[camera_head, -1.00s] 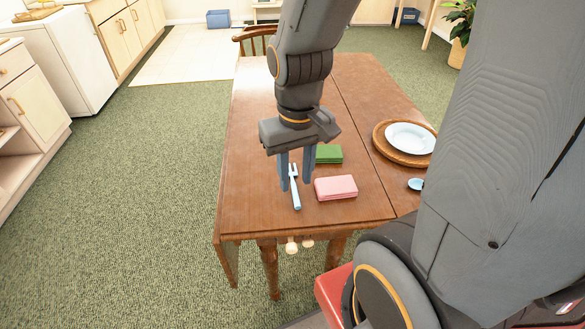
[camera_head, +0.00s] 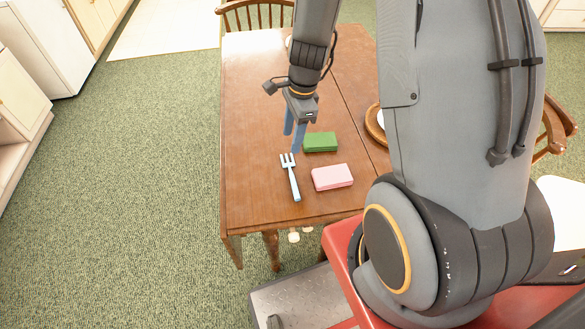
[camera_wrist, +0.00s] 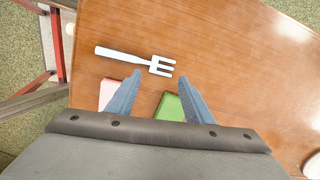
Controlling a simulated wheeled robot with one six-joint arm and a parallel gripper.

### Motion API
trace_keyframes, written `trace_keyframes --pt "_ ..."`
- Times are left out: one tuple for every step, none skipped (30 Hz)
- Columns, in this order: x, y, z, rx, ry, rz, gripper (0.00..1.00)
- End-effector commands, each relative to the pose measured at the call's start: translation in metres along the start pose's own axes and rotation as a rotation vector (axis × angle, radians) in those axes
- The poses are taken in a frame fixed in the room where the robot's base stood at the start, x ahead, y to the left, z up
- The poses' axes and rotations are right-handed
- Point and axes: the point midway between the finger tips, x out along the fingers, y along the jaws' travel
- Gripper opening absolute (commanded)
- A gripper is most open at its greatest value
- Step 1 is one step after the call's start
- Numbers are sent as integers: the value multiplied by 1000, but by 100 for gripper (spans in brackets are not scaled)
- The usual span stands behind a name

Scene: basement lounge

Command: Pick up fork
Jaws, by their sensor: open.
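A light blue-white fork (camera_head: 290,176) lies flat on the wooden table, tines toward the far side. My gripper (camera_head: 294,142) is open and empty, above the table just beyond the fork's tines. In the wrist view the fork (camera_wrist: 137,60) lies ahead of the fingertips, its handle pointing left and its tines right. My gripper's two blue fingers (camera_wrist: 160,82) are spread apart there, with nothing between them. The fork is fully visible in both views.
A green block (camera_head: 320,141) and a pink block (camera_head: 332,176) lie right of the fork on the table (camera_head: 250,120). A round wooden board (camera_head: 375,124) is partly hidden behind my arm. The table left of the fork is bare. A chair (camera_head: 254,14) stands at the far end.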

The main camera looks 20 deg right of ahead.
Motion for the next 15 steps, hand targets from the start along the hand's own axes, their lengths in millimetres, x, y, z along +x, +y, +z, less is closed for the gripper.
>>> trace_keyframes --pt "2 -1 -2 49 -2 1 47" --pt "4 -2 -3 72 -3 1 47" --pt "6 -3 -4 95 -3 1 47" --pt "8 -4 -4 107 -4 1 47" --pt "10 -4 -5 115 -5 1 47" --pt "14 -4 -5 120 -5 1 47" --pt "17 -4 -5 121 -5 2 47" --pt "20 -4 -5 120 -5 2 47" --pt "24 -4 -4 120 -5 1 47" --pt "27 -4 -4 119 -4 2 47" --pt "30 -4 -4 118 -4 2 47" --pt "33 -4 -4 118 -4 2 47" --pt "35 -4 -4 118 -4 1 47" --pt "36 -4 -4 117 -4 1 47" --pt "39 -4 -4 116 -4 1 47"
